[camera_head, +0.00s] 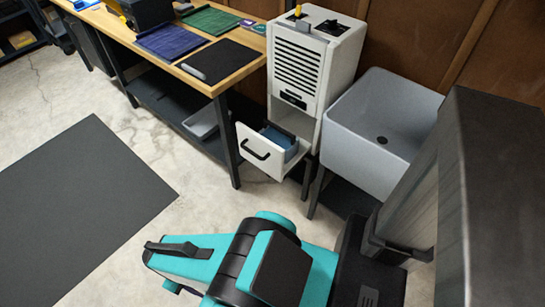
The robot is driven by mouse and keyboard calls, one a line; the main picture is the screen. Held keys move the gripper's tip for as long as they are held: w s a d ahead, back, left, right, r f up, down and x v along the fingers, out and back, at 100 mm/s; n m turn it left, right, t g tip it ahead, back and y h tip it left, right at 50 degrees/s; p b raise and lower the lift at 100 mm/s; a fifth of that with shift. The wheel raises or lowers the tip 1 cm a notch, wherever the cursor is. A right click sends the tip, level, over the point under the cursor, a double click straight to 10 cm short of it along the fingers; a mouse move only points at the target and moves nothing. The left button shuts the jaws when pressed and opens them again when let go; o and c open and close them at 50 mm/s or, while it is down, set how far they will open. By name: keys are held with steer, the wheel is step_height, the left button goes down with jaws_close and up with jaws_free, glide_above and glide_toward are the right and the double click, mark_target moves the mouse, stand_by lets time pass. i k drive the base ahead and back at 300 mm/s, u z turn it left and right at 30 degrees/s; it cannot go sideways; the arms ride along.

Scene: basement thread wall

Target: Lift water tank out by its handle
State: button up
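A white dehumidifier-like unit (312,62) with a slatted front stands between the workbench and the sink. Low on it, a drawer-like front (262,150) is pulled forward and tilted, with a black handle (253,149) on its face. Behind that front sits a blue water tank (279,137), partly hidden by the panel; its own handle cannot be made out. My teal and black arm is folded low in the foreground, apart from the unit. The fingers of my gripper do not show.
A grey-white sink (385,125) stands right of the unit. A wooden workbench (225,72) with mats is on the left, with a grey bin (203,120) on its lower shelf. A dark floor mat (85,215) lies left. The concrete floor before the drawer looks clear.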

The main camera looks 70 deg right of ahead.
mark_target(278, 135)
steer(key=u, duration=0.5)
steer(key=k, duration=0.15)
steer(key=z, duration=2.65)
steer(key=k, duration=0.95)
steer(key=u, duration=0.15)
steer(key=i, duration=0.75)
